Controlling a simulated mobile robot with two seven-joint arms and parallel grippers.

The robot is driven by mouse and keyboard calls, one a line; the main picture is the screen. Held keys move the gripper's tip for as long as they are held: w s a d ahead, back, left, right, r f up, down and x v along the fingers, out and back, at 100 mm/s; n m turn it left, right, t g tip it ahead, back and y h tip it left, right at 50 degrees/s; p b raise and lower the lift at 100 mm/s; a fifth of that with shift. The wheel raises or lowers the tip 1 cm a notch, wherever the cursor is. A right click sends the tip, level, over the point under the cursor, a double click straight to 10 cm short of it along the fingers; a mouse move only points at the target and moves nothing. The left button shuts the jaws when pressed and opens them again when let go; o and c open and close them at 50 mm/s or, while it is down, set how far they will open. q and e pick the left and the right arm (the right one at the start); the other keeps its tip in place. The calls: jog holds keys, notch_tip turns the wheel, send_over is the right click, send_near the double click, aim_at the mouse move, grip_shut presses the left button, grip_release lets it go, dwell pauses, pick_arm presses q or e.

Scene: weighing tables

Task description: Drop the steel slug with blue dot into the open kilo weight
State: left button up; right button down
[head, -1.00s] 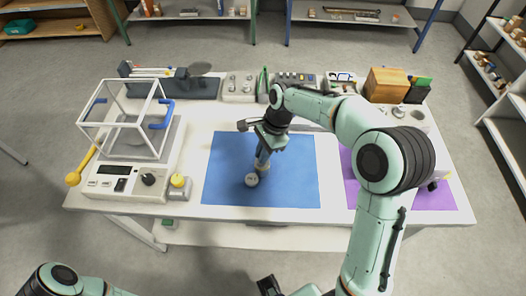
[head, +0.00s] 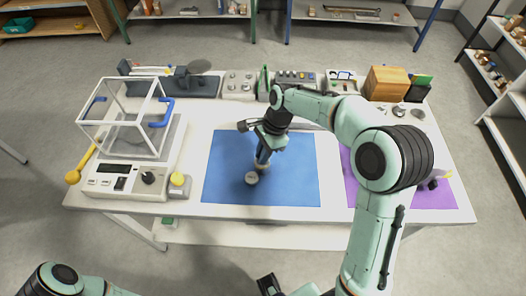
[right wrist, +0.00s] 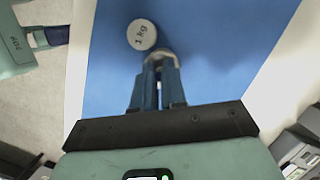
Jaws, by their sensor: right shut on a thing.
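My right gripper (head: 262,160) points down over the blue mat in the head view. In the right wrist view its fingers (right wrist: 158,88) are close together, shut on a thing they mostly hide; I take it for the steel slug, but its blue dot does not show. The open kilo weight (right wrist: 160,54) is right at the fingertips, its pale rim partly covered by them. I cannot tell how far the fingertips are inside it. A round grey piece marked "1 kg" (right wrist: 142,35) lies beside it; it also shows in the head view (head: 251,178).
The blue mat (head: 225,180) is otherwise clear. A balance (head: 140,183) with a clear draft box stands at the left. A purple mat (head: 400,195) lies at the right, partly behind my right arm. Boxes, a wooden block (head: 386,84) and small weights line the table's back.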

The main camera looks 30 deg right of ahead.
jog(key=shift+f, duration=0.1)
jog(key=c, duration=1.1)
grip_release()
pick_arm(q)
jog(key=shift+w+r+p, duration=0.3)
jog(key=shift+r+p, duration=0.25)
jog(key=shift+r, duration=0.1)
jog(key=shift+w+r+p, duration=0.3)
jog(key=shift+r+p, duration=0.25)
jog(key=shift+r, duration=0.05)
pick_arm(e)
jog(key=v, duration=1.3)
jog(key=shift+r, duration=0.25)
